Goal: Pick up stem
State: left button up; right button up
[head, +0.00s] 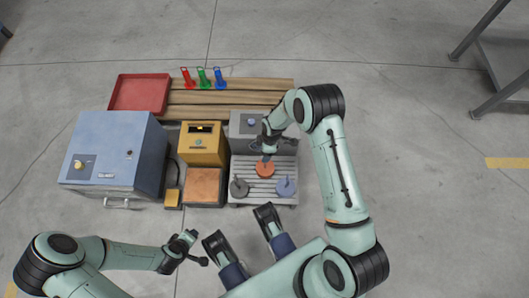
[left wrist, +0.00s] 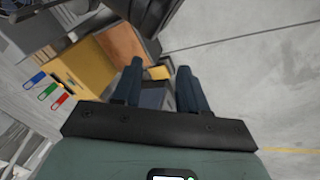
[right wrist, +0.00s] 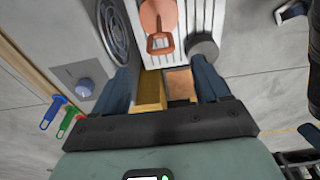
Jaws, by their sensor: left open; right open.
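No part is plainly marked as the stem. My left gripper (head: 190,245) is open and empty in front, apart from these things.
A blue-grey cabinet (head: 110,145) stands left, with a red tray (head: 140,92) behind it. A yellow box (head: 202,145) and a brown-topped block (head: 203,186) stand between cabinet and rack. A grey unit with a knob (head: 250,122) is behind the rack.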

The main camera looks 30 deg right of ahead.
notch_tip(320, 180, down, 3)
jog(key=shift+a+f+b, duration=0.1)
jog(key=shift+a+b, duration=0.05)
jog(key=shift+b, duration=0.15)
notch_tip(320, 180, down, 5)
jog(key=shift+f+b, duration=0.2)
jog(key=shift+b, duration=0.75)
pick_arm(q)
jog(key=s+f+g, duration=0.1)
jog(key=s+f, duration=0.3)
jog(key=shift+s+a+f+g, duration=0.25)
jog(key=shift+a+f+g, duration=0.05)
jog(key=shift+a+f, duration=0.15)
pick_arm(e)
jog(key=shift+r, duration=0.1)
grip_shut()
